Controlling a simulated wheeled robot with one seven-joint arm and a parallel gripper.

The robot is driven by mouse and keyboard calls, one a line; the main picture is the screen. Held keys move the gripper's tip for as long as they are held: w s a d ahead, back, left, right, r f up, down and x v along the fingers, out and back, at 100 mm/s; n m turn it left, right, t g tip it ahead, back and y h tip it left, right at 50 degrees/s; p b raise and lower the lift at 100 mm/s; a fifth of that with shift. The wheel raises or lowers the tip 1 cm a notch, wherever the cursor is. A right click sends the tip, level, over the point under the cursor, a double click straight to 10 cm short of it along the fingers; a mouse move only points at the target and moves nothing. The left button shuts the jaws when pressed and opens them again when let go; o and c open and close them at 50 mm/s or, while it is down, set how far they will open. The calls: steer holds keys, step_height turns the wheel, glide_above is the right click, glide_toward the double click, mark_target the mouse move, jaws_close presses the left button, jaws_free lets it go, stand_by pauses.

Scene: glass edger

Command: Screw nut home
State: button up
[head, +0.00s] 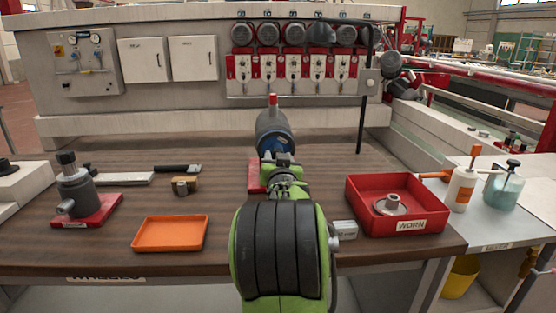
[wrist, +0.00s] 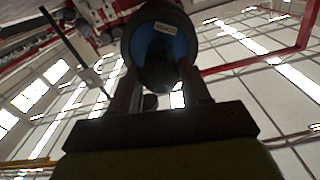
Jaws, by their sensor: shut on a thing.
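A dark grey cylindrical spindle unit (head: 272,125) with a blue face and a red tip stands on a red base (head: 256,175) at the middle of the bench. My gripper (head: 278,157) is in front of its blue face. In the wrist view the dark fingers of my gripper (wrist: 159,82) reach up to the blue face (wrist: 176,38), on both sides of a dark piece (wrist: 158,72), which I take as the nut. The fingers are shut on it. Its thread and how far on it sits are too dark to see.
An orange tray (head: 170,233) lies empty at front left. A red WORN box (head: 360,217) with a flanged wheel (head: 392,204) is at right. A grey device on a red base (head: 74,190), a brass block (head: 185,186) and a dark-handled tool (head: 178,168) are at left.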

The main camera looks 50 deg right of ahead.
steer(key=m, duration=1.4)
steer(key=o, duration=1)
